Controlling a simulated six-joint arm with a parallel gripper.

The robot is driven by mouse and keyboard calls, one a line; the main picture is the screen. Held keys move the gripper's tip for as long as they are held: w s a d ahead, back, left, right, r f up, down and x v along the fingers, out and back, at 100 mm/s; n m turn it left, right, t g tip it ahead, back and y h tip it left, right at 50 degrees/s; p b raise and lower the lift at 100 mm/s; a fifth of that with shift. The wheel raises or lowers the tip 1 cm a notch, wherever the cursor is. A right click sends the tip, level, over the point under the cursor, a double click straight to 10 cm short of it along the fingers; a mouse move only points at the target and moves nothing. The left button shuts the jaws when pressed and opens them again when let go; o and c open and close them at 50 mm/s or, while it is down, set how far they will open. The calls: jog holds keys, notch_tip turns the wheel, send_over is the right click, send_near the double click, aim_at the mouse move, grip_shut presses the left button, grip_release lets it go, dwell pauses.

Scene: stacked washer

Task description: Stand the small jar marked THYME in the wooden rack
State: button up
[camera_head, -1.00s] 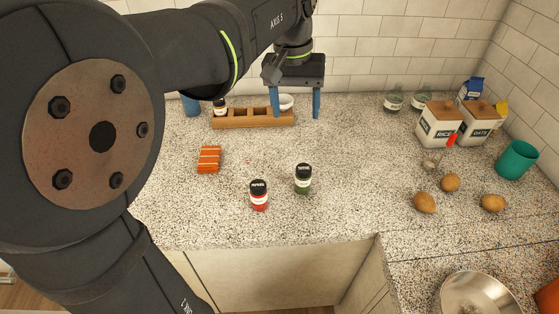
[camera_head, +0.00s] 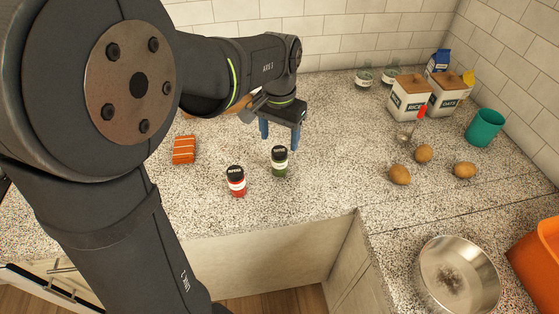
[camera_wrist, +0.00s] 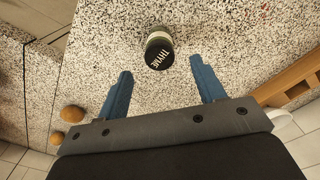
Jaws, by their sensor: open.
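The THYME jar (camera_head: 280,164) stands upright on the speckled counter, with a black lid and green contents. In the wrist view the lid of the THYME jar (camera_wrist: 159,53) reads THYME and lies just beyond the fingertips, roughly centred between them. My gripper (camera_head: 280,136) is open and empty, above and behind the jar in the head view. In the wrist view my gripper (camera_wrist: 161,68) shows two blue fingers spread apart. The wooden rack (camera_head: 239,105) is mostly hidden behind my arm. Part of the wooden rack (camera_wrist: 291,80) shows at the right in the wrist view.
A red jar with a black lid (camera_head: 236,182) stands just left of the THYME jar. An orange striped block (camera_head: 184,149) lies farther left. Potatoes (camera_head: 400,175), canisters (camera_head: 409,98), a teal cup (camera_head: 485,127) and a metal bowl (camera_head: 458,275) are to the right.

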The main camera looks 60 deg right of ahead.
aim_at(280, 151)
jog(key=shift+f, duration=2.9)
jog(key=c, duration=1.1)
jog(key=shift+r, duration=0.1)
